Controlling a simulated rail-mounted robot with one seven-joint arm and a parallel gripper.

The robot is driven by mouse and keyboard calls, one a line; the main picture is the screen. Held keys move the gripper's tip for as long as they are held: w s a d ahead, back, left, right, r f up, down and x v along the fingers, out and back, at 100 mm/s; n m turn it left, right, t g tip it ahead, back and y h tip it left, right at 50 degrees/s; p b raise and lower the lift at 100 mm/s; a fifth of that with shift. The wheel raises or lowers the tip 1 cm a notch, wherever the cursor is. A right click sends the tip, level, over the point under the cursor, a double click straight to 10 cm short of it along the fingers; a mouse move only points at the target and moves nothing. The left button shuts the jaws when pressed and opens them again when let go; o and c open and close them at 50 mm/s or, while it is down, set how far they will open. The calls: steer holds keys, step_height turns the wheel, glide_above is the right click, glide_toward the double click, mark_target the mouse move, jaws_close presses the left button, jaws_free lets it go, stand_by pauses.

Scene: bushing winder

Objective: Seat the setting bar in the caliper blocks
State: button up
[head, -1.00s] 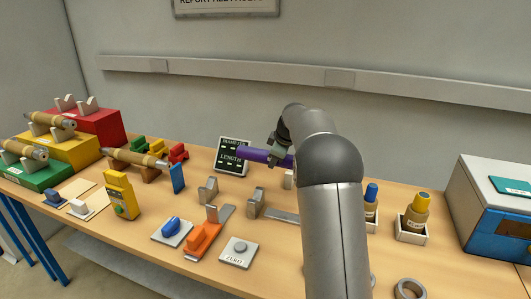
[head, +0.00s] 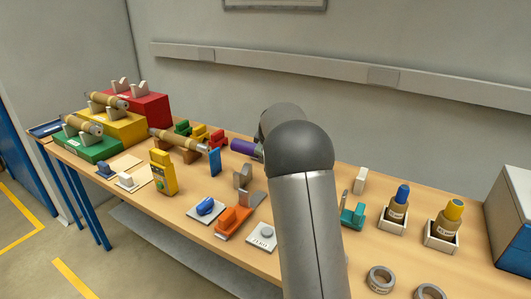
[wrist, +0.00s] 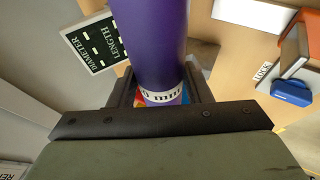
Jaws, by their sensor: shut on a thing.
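My gripper (wrist: 160,92) is shut on the purple setting bar (wrist: 150,40), near a white printed band. The fingers show on both sides of the bar in the wrist view. In the head view one end of the bar (head: 243,147) sticks out left of my arm, apparently above the back of the bench. My arm hides the gripper and the rest of the bar there. A grey caliper block (head: 242,176) stands on the bench nearer the camera than the bar; any other block is hidden behind my arm.
The DIAMETER/LENGTH display (wrist: 95,45) is beside the bar in the wrist view. A blue upright piece (head: 215,161), yellow meter (head: 163,172), orange slider piece (head: 233,221) and ZERO pad (head: 262,236) stand around the block. Bottles in white trays (head: 392,222) are at right.

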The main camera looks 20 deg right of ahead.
steer(key=shift+b, duration=0.3)
step_height(320, 180, down, 8)
steer(key=b, duration=0.6)
steer(key=shift+b, duration=0.4)
steer(key=shift+f+b, duration=0.35)
steer(key=shift+f, duration=0.05)
steer(key=o, duration=1.5)
steer(key=shift+f, duration=0.1)
steer(key=b+v, duration=0.1)
steer(key=v, duration=1.6)
steer(key=shift+s+r, duration=0.15)
steer(key=shift+r, duration=0.15)
